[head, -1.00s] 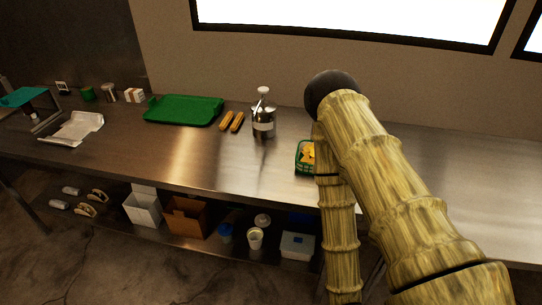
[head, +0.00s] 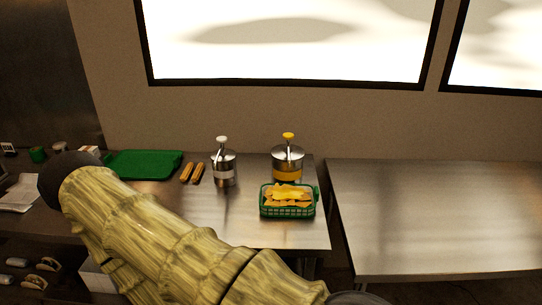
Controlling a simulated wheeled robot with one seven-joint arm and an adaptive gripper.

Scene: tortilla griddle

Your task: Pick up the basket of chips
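The basket of chips (head: 288,209) is a green basket filled with yellow-orange chips (head: 290,194). It stands upright on the steel counter (head: 262,236), near that counter's right end, in the head view. Nothing covers it. My arm crosses the lower left of the view, and its bamboo-textured links lie left of and below the basket, apart from it in the picture. My gripper is not visible.
A pump dispenser with a yellow top (head: 288,160) stands right behind the basket. A white-topped dispenser (head: 223,165), two brown bars (head: 192,173) and a green tray (head: 144,164) are further left. An empty steel table (head: 430,215) stands right, across a narrow gap.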

